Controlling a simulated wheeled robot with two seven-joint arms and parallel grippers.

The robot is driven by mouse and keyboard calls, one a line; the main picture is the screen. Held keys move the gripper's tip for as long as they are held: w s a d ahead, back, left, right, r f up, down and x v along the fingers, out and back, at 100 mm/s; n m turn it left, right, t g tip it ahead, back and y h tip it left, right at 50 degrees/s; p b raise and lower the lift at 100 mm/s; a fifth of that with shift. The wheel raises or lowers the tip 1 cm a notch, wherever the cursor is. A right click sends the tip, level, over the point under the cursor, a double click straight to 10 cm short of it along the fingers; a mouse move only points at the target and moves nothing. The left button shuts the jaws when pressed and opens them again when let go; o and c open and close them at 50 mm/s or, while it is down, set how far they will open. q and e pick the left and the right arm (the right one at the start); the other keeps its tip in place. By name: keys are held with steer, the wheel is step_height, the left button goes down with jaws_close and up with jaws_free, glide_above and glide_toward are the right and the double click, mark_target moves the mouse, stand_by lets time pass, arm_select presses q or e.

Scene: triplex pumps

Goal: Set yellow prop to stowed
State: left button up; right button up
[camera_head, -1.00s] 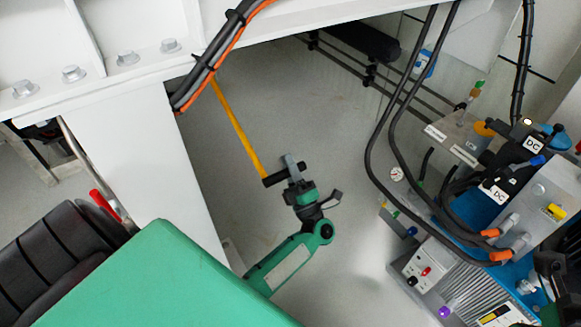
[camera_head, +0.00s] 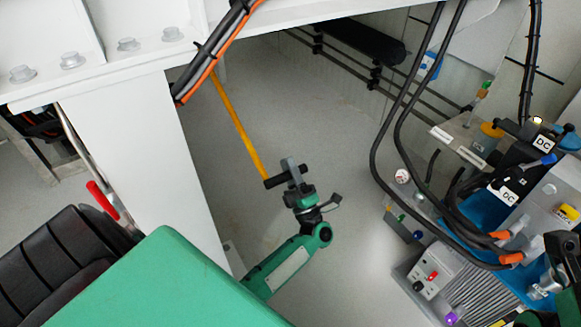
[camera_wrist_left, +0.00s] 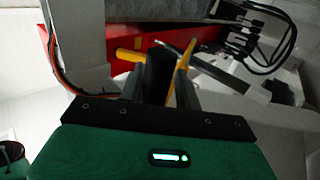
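The yellow prop (camera_head: 238,125) is a thin bar slanting from beneath the white beam down to a black cylindrical grip (camera_head: 277,181). My left gripper (camera_head: 291,168) is at this lower end, with its grey fingers closed about the black grip. In the left wrist view the black grip (camera_wrist_left: 158,75) stands between the fingers, and a yellow length (camera_wrist_left: 129,55) shows beside it. The prop's upper end is hidden behind the beam and cables. Part of my right arm, apparently its gripper (camera_head: 546,284), shows at the lower right edge; its fingers cannot be made out clearly.
A white bolted beam (camera_head: 130,60) and post (camera_head: 145,160) stand at left, with black and orange cables (camera_head: 213,60) hanging by them. Pump equipment with hoses (camera_head: 480,215) fills the right. Grey floor (camera_head: 320,120) is clear around the prop.

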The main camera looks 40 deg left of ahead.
arm_select(q)
steer(key=shift+o, duration=1.4)
steer(key=shift+a+f, duration=0.15)
steer(key=shift+f, duration=0.25)
steer(key=shift+r, duration=0.15)
steer(key=shift+d, duration=0.25)
steer(key=p+v, duration=0.1)
steer(key=v, duration=1.2)
steer(key=shift+f, duration=0.3)
steer(key=shift+s, duration=0.15)
